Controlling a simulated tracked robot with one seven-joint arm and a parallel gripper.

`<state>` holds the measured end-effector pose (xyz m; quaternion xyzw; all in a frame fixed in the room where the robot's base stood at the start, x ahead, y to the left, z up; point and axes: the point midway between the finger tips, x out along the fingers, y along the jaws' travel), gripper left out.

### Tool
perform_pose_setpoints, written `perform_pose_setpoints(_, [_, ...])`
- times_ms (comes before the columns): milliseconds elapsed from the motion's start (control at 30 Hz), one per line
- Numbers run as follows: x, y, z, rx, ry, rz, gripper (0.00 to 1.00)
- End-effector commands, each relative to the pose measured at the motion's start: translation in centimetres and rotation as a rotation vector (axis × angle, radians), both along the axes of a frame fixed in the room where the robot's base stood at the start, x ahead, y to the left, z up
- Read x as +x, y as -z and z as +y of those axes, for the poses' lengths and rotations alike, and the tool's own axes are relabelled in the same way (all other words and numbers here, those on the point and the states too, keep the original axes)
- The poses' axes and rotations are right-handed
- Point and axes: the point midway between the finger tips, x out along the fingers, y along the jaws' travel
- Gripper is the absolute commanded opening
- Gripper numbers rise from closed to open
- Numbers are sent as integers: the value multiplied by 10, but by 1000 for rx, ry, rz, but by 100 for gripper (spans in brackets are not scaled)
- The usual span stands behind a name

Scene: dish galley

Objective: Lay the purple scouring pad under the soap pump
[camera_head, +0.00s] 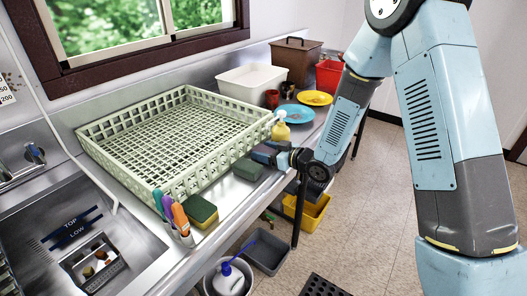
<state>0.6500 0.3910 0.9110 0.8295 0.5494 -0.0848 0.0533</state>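The soap pump (280,131), a yellow bottle with a pale pump head, stands on the steel counter just beyond my gripper, beside the rack's right corner. My gripper (262,154) is low over the counter near the rack's right edge, in front of the soap pump. Its fingers are small and seen from the side, so whether they are open or hold something is unclear. I cannot make out a purple scouring pad; it may be hidden. A dark green pad (247,169) lies on the counter just below and left of the gripper.
A pale green dish rack (128,165) fills the counter's middle. A yellow-green sponge (201,211) and a holder of coloured-handled brushes (176,219) stand at its near edge. A blue plate (292,114) and yellow plate (315,98) lie beyond the pump. The sink (40,265) is left.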

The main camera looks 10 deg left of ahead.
Motion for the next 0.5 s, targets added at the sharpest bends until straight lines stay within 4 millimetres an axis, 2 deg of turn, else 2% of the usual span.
perform_pose_setpoints(100, [0, 0, 0, 0, 0, 0, 73])
perform_pose_setpoints(367, [0, -1, 0, 0, 0, -1, 73])
perform_pose_setpoints(500, [-4, -4, -10, -1, 1, 0, 73])
